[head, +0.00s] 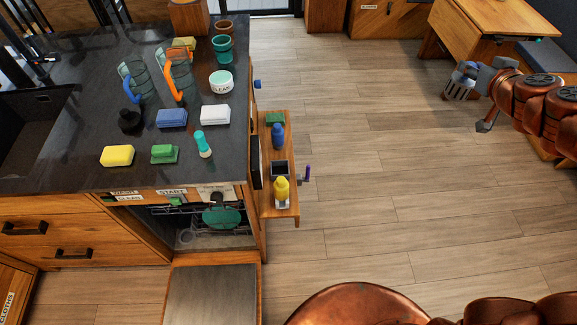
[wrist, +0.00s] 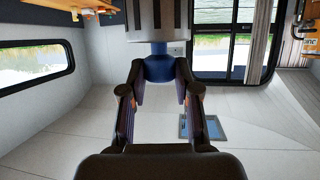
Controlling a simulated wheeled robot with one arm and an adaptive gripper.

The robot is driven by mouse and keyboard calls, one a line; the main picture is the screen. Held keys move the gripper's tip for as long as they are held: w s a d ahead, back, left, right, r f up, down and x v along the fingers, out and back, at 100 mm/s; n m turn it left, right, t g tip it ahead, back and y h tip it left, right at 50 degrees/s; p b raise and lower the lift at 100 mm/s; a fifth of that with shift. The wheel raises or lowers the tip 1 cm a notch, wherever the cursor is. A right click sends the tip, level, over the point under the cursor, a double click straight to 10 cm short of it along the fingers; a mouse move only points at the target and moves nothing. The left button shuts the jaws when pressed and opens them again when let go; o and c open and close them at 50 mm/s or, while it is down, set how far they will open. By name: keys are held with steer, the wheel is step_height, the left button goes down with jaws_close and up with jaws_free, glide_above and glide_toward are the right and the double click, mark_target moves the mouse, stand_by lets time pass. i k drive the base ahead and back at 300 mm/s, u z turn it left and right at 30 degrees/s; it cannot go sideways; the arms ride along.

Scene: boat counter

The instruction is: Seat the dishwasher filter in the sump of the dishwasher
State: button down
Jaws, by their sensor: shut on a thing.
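My gripper (head: 478,72) is at the right in the head view, held over the floor far from the dishwasher. It is shut on the dishwasher filter (head: 459,85), a pale cylinder with dark slits. In the wrist view the fingers (wrist: 160,82) close around its blue neck (wrist: 160,66), and the slotted pale body (wrist: 157,20) extends beyond them, cut off at the top. The dishwasher (head: 246,240) is under the counter's front, with its door (head: 213,295) folded down. A rack with a green plate shows inside. A round opening, probably the sump (head: 185,237), is at the lower left, partly shadowed.
The dark counter (head: 70,130) holds sponges, bottles, mugs and pots. A wooden side shelf (head: 283,210) with bottles juts out right of the dishwasher. A wooden table (head: 500,20) stands near my gripper. The wooden floor (head: 380,150) between is clear.

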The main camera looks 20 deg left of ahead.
mark_target(189, 238)
steer(key=i, duration=2.15)
steer(key=u, duration=4.95)
steer(key=i, duration=1)
